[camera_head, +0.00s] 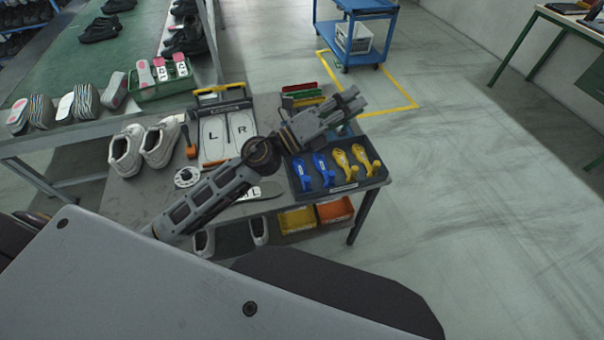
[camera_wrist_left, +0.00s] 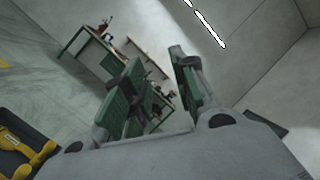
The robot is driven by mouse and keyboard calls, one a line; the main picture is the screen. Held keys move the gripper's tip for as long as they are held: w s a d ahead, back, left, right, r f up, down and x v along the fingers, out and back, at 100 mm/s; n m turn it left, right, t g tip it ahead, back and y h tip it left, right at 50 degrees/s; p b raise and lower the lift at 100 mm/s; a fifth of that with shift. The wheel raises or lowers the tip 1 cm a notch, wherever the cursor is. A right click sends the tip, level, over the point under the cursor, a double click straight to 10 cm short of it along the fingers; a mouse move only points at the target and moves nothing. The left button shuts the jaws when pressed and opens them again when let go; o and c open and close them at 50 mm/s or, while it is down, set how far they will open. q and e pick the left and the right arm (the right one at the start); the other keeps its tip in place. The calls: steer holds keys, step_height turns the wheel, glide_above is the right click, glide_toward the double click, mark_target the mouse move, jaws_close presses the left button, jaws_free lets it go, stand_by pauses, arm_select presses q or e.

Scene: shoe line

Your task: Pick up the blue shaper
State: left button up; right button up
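Two blue shapers lie side by side in a dark tray (camera_head: 340,188) at the table's right end: a left one (camera_head: 302,175) and a right one (camera_head: 324,169). Two yellow shapers (camera_head: 345,165) lie to their right in the same tray. My left gripper (camera_head: 352,101) is above and beyond the tray, apart from the shapers. In the left wrist view its green-padded fingers (camera_wrist_left: 155,80) are spread, with nothing between them. That view shows yellow shapers (camera_wrist_left: 32,155) at the lower left, but no blue one. My right gripper is not in view.
The grey table (camera_head: 130,190) also holds white shoes (camera_head: 160,145), a board marked L and R (camera_head: 226,133) and a tape roll (camera_head: 187,177). Yellow (camera_head: 297,220) and orange (camera_head: 335,210) bins sit below. Open floor lies to the right.

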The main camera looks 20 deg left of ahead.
arm_select(q)
steer(key=s+d+f+m+g+h, duration=0.1)
steer(key=s+d+f+m+g, duration=0.1)
steer(key=d+f+m+g, duration=0.4)
steer(key=m+g+y, duration=0.7)
steer(key=m+y, duration=0.4)
steer(key=y, duration=0.2)
glide_toward(305, 178)
steer(key=r, duration=0.2)
steer(key=shift+s+a+f, duration=0.15)
steer(key=shift+s+a, duration=0.15)
steer(key=shift+a, duration=0.1)
steer(key=shift+p+x, duration=0.5)
steer(key=shift+x, duration=3.8)
steer(key=shift+d, duration=0.1)
